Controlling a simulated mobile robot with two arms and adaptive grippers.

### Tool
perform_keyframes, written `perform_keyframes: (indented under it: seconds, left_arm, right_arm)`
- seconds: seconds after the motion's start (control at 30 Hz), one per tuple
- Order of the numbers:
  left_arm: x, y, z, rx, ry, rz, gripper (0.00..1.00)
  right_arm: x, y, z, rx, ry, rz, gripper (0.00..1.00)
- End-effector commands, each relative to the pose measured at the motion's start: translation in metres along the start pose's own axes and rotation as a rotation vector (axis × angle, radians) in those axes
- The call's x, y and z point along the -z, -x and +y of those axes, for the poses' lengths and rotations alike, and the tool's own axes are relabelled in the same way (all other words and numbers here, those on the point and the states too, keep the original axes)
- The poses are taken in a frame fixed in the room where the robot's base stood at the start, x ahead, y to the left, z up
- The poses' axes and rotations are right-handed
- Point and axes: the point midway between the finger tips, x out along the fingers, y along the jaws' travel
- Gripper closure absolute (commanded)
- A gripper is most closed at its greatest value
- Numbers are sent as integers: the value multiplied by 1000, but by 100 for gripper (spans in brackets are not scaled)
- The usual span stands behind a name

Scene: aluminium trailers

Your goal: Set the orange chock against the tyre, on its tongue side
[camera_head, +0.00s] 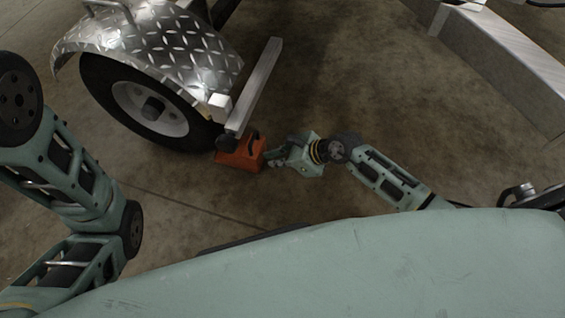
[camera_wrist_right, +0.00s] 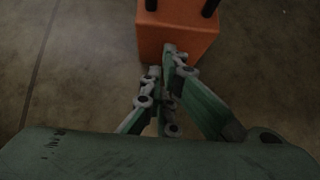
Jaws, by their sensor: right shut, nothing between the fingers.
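The orange chock (camera_head: 238,155) sits on the floor at the right side of the black tyre (camera_head: 106,98) in the head view. It is close against the tyre's lower right; I cannot tell whether they touch. My right gripper (camera_head: 270,156) is shut and empty at the chock's right end. In the right wrist view the shut fingers (camera_wrist_right: 167,62) point at the near face of the chock (camera_wrist_right: 178,35), at or very near it. Two dark fingers or handle posts stand on the chock's top there. My left gripper is out of view; only my left arm shows.
A diamond-plate fender (camera_head: 165,40) covers the tyre's top. A grey metal bar (camera_head: 256,85) with a dark end reaches down just above the chock. Another trailer's pale beam (camera_head: 500,60) lies at the upper right. The concrete floor (camera_head: 340,95) between is clear.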

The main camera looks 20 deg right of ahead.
Motion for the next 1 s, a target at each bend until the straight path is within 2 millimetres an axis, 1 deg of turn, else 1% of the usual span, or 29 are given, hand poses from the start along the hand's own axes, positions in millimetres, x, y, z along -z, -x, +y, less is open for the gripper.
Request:
perform_keyframes:
  seconds: [0.2,0.27,0.43,0.57,0.67,1.0]
  left_arm:
    - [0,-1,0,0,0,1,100]
    - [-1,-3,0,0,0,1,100]
    - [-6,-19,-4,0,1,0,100]
    - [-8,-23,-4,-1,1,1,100]
    - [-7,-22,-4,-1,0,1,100]
    - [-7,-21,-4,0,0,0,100]
  right_arm:
    - [0,0,0,0,0,0,100]
    - [-3,0,0,0,0,-1,100]
    - [-24,-15,0,0,1,-3,100]
    - [-30,-26,0,0,1,-2,100]
    - [-30,-28,0,0,0,-2,100]
    - [-28,-28,-1,0,1,0,100]
